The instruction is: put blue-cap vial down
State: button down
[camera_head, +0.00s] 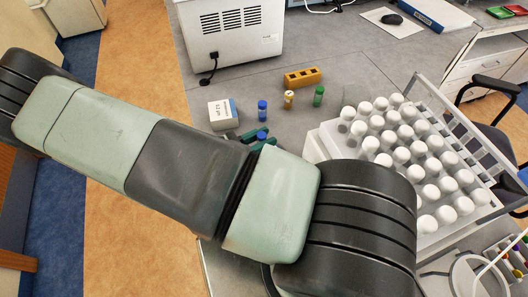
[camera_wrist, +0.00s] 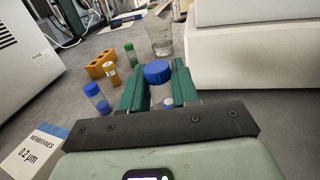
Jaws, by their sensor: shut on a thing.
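My gripper (camera_wrist: 160,88) is shut on a blue-cap vial (camera_wrist: 157,72), with a green finger on either side of it. In the wrist view the blue cap shows between the fingertips, and the gripper's dark bar covers the lower part. In the head view the held vial's cap (camera_head: 263,137) shows between the fingers, just beyond my forearm. I cannot tell whether its base touches the bench. A second blue-cap vial (camera_head: 262,110) stands upright on the bench, a little beyond the gripper; it also shows at left in the wrist view (camera_wrist: 97,98).
An amber vial (camera_head: 288,99) and a green-cap vial (camera_head: 318,95) stand near a yellow holed block (camera_head: 302,77). A membranes box (camera_head: 223,114) lies left. A rack of white-capped tubes (camera_head: 328,135) is right. A glass beaker (camera_wrist: 160,38) stands behind.

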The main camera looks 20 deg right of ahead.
jog(key=shift+f, duration=2.95)
jog(key=shift+f, duration=0.1)
jog(key=c, duration=0.8)
grip_release()
jog(key=shift+c, duration=0.2)
